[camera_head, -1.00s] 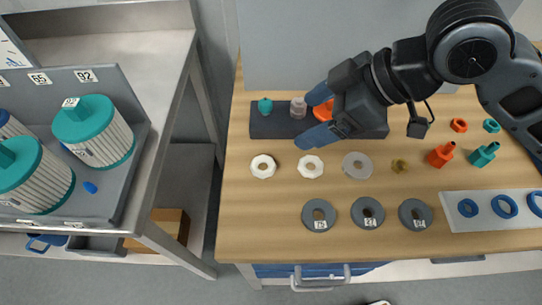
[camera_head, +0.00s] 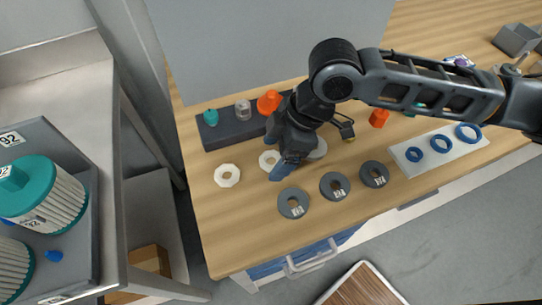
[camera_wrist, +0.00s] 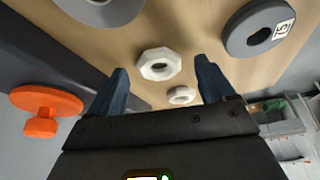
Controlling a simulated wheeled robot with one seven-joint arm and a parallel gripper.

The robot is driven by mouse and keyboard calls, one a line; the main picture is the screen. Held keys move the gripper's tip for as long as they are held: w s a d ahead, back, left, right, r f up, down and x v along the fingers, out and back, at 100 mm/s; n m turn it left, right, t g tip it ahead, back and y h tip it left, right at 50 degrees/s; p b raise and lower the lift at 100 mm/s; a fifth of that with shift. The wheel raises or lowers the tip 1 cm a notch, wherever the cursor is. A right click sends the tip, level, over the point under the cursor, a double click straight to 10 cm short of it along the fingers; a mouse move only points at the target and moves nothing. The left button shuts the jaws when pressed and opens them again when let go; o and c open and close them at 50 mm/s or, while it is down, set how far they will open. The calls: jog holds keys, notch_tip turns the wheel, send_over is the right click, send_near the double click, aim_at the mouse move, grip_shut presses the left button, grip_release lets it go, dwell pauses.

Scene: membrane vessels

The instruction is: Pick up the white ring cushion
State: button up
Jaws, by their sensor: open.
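Two white rings lie flat on the wooden worktop. One ring (camera_head: 218,178) is in the open at left in the head view; the other ring (camera_head: 264,158) is partly hidden by my gripper (camera_head: 274,153). I cannot tell from looks alone which is the ring cushion. In the wrist view, my gripper (camera_wrist: 161,66) has its two blue fingers apart, with nothing held. A faceted white ring (camera_wrist: 146,63) shows between the fingertips, and a smaller-looking white ring (camera_wrist: 174,98) lies beyond it. The gripper appears to be above the worktop.
A light grey ring (camera_head: 320,152) lies right of my gripper. Several dark grey numbered rings (camera_head: 285,206) lie along the front. A dark block (camera_head: 220,134) bearing teal, clear and orange parts stands behind. A white plate (camera_head: 402,160) with blue rings is at right.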

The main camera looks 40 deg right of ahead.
jog(key=shift+f, duration=0.15)
jog(key=c, duration=1.1)
jog(key=shift+w+r, duration=0.1)
jog(key=shift+r, duration=0.45)
notch_tip(320, 180, up, 3)
jog(key=shift+f+b, duration=0.15)
jog(key=shift+b, duration=0.2)
jog(key=d+r+p, duration=0.1)
jog(key=d+r, duration=1)
jog(key=shift+d, duration=0.25)
